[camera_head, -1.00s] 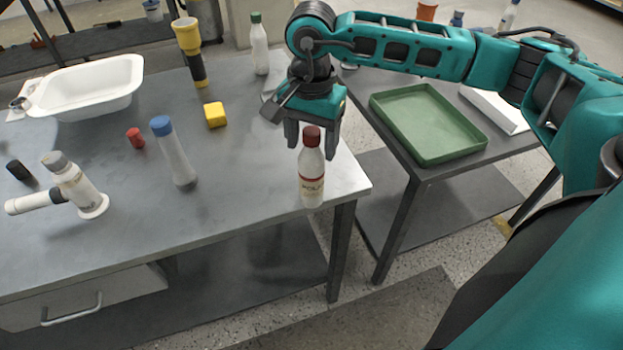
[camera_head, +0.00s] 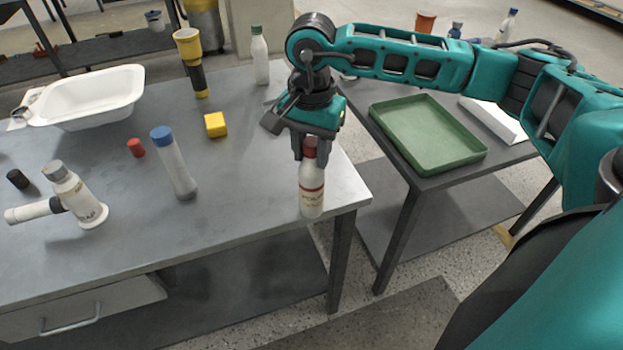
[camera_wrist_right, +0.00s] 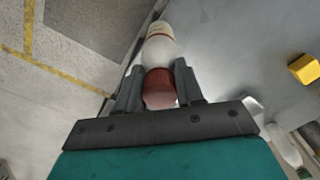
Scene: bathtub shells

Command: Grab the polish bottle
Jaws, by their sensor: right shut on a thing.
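The polish bottle (camera_head: 312,193) is white with a red-brown cap and a red band on its label. It stands upright near the right front corner of the grey table (camera_head: 240,215). My right gripper (camera_head: 311,153) points down from above and is shut on the bottle at its cap. In the right wrist view the cap (camera_wrist_right: 159,88) sits between the two fingers (camera_wrist_right: 159,90), with the white body (camera_wrist_right: 158,45) beyond. My left gripper is not in view.
A clear bottle with a blue cap (camera_head: 174,165), a yellow block (camera_head: 215,125), a red cap (camera_head: 136,147) and a white tub (camera_head: 88,97) are on the table. A white bottle with a green cap (camera_head: 260,58) stands behind. A green tray (camera_head: 428,133) lies on the side table to the right.

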